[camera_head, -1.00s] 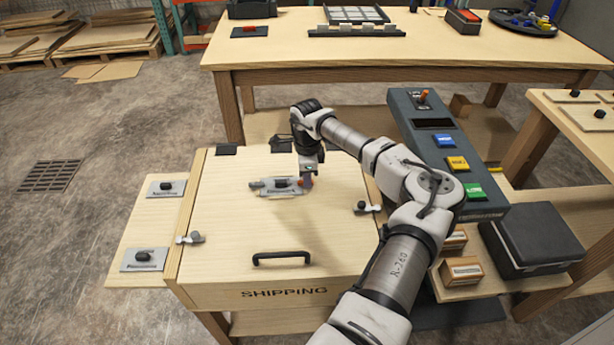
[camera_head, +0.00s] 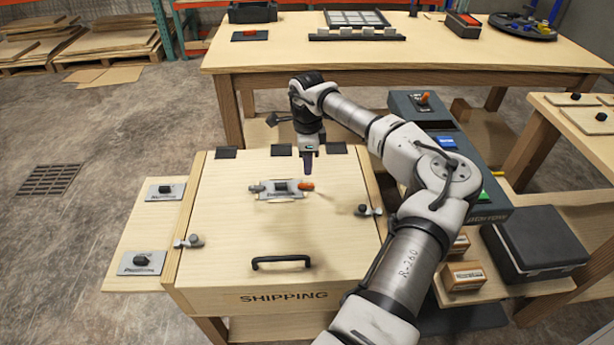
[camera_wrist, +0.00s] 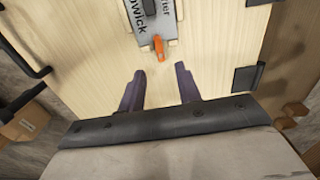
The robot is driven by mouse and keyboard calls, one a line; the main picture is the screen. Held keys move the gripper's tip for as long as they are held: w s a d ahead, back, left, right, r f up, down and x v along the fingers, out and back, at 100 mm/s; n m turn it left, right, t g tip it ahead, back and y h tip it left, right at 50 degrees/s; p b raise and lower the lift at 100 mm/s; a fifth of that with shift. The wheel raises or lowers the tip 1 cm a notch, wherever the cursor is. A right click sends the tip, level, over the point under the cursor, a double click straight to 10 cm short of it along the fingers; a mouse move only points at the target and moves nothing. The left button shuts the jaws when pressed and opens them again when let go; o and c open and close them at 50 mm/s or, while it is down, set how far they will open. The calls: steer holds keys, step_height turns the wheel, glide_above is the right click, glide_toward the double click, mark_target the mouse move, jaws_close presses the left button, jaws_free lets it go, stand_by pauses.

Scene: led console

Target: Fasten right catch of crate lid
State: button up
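The wooden crate lid (camera_head: 230,215) lies flat on the crate marked SHIPPING. The right catch (camera_head: 371,211), a small metal piece with a dark knob, sits at the lid's right edge. I cannot tell whether it grips the lid. A matching left catch (camera_head: 187,241) sits at the left edge. My gripper (camera_head: 308,172) hangs over the lid's rear half, behind and left of the right catch and apart from it. In the wrist view my gripper (camera_wrist: 158,90) has its two purple fingers spread with nothing between them. The right catch does not show there.
A label plate (camera_head: 281,188) with an orange-tipped lever (camera_head: 305,186) lies on the lid just below my gripper. A black handle (camera_head: 281,261) stands near the front edge. Hinges line the rear edge. A dark button console (camera_head: 415,102) stands to the right, behind my arm.

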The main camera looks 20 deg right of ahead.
step_height(320, 180, up, 7)
steer(key=shift+f+b, duration=0.15)
steer(key=shift+b, duration=0.25)
steer(key=shift+a, duration=0.1)
